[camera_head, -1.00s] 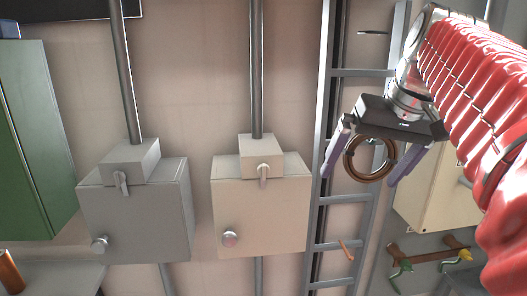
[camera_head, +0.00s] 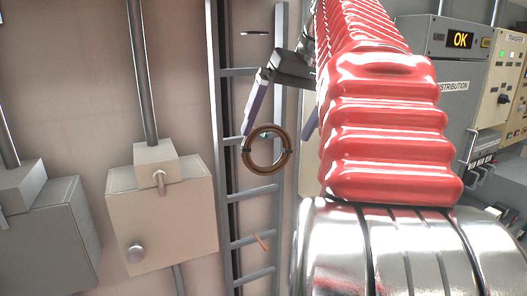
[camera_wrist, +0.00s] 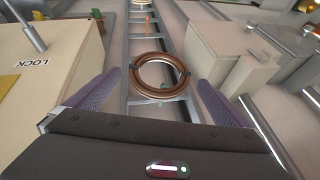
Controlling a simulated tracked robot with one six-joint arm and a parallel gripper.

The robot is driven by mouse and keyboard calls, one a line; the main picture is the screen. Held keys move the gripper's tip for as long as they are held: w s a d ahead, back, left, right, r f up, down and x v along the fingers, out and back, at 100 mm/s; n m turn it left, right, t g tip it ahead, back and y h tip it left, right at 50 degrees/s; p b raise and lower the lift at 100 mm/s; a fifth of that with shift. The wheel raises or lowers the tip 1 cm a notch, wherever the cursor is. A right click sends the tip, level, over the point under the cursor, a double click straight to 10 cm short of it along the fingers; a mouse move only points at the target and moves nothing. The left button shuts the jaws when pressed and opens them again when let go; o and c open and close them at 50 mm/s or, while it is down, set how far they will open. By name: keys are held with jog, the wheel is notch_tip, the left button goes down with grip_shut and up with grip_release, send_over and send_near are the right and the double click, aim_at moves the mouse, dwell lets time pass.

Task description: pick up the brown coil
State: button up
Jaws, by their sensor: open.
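The brown coil (camera_head: 267,170) is a ring with dark bands at its sides. In the head view it shows upright in front of the grey ladder-like rack (camera_head: 216,120). My gripper (camera_head: 276,135) is open, with its purple fingers spread above and beside the coil. In the wrist view the coil (camera_wrist: 148,94) lies in the gap between the open fingertips of my gripper (camera_wrist: 159,80). No finger is seen closed on it. A small greenish piece shows inside the ring. I cannot tell what holds the coil up.
A beige box (camera_head: 165,215) and a grey box (camera_head: 50,245) with pipes are on the wall at left. A small orange item (camera_head: 262,242) is low on the rack. At right stand a grey cabinet with an OK display (camera_head: 460,40) and a beige panel (camera_head: 500,90).

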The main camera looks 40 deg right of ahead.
aim_at(268, 169)
jog(key=shift+x, duration=0.9)
jog(key=shift+f, duration=0.1)
jog(key=shift+x, duration=2.55)
jog(key=shift+w, duration=0.1)
jog(key=shift+c, duration=0.5)
jog(key=c, duration=0.8)
jog(key=shift+c, duration=0.2)
